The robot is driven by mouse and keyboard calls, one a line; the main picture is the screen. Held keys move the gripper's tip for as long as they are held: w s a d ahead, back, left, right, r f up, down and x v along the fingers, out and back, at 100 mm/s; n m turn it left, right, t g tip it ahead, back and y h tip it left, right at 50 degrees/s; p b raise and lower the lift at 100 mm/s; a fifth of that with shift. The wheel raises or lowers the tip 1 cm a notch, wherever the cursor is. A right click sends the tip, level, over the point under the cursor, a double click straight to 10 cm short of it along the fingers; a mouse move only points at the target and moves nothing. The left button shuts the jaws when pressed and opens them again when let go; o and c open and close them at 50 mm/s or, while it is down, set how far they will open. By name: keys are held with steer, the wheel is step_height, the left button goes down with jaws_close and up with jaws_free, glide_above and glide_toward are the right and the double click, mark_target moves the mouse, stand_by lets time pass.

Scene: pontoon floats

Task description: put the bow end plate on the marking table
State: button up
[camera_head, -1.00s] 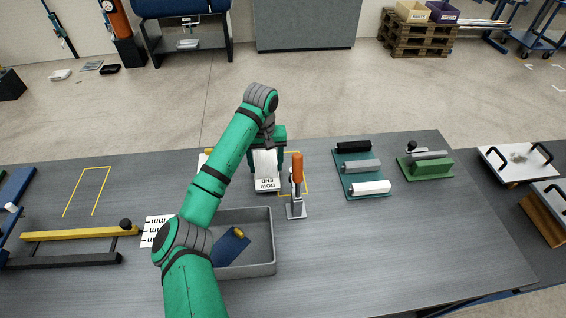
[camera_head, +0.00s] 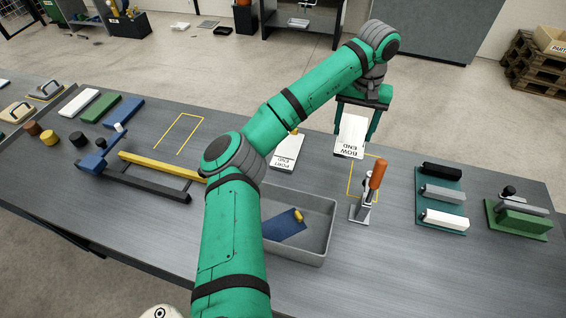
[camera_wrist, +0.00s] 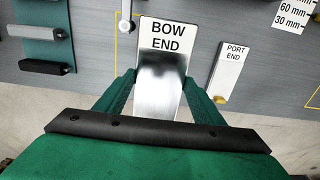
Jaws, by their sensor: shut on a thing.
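My gripper (camera_head: 357,122) is shut on the bow end plate (camera_head: 350,137), a white plate lettered BOW END. In the wrist view the plate (camera_wrist: 166,35) sits between the two green fingers, with a dark reflection on its lower half. I hold it at the far edge of the long grey table (camera_head: 440,275), which I take as the marking table. It looks raised, but the gap below is hard to judge. A yellow outline (camera_head: 352,188) is marked on the table beside the plate.
An orange-handled clamp (camera_head: 370,190) stands just in front of the plate. The port end plate (camera_head: 287,152) lies to the left. A grey tray (camera_head: 328,225) holds a blue piece. A teal rack (camera_head: 428,210) with three bars is to the right.

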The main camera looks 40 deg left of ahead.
steer(key=s+a+f, duration=0.1)
steer(key=s+f, duration=0.1)
steer(key=s, duration=1.2)
glide_above(325, 160)
steer(key=f, duration=0.8)
steer(key=shift+s+d+f, duration=0.15)
steer(key=shift+s+f, duration=0.2)
steer(key=shift+s, duration=0.05)
steer(key=shift+w+f, duration=0.3)
steer(key=shift+f, duration=0.1)
steer(key=shift+w+f, duration=0.1)
steer(key=shift+f, duration=1.55)
steer(key=shift+f, duration=0.15)
steer(key=o, duration=1.2)
